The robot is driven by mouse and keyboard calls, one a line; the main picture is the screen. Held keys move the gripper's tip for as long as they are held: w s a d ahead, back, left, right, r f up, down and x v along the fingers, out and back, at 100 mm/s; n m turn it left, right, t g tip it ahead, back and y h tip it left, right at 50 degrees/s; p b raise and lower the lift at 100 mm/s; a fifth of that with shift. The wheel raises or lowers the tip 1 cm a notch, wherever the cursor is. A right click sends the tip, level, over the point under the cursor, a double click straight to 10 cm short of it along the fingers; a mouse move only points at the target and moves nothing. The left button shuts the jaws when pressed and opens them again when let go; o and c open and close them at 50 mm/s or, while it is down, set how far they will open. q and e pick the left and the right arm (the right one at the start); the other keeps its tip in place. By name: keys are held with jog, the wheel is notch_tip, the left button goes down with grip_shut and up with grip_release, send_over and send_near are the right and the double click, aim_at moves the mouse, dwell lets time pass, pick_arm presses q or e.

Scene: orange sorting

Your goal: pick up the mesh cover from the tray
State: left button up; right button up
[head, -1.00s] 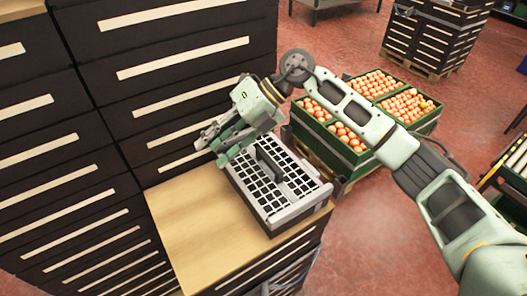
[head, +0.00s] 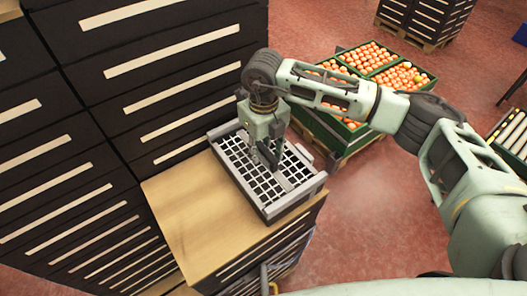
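The mesh cover (head: 236,164) is a light grey grid with dark square openings. It lies in the grey tray (head: 296,203), which sits on the wooden counter top. My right gripper (head: 266,162) points straight down over the middle of the cover, with its fingers down at the cover's upright handle. The fingers and palm hide most of the handle, so I cannot tell whether they are closed on it. The cover looks flat and seated in the tray. My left gripper is not in view.
The wooden counter (head: 197,215) is bare left of the tray. A dark drawer cabinet (head: 165,75) rises close behind and left. Green crates of oranges (head: 350,125) stand beyond, partly behind my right arm. Red floor is open to the right.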

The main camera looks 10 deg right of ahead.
jog(key=shift+f, duration=0.2)
grip_shut()
dwell(0.4)
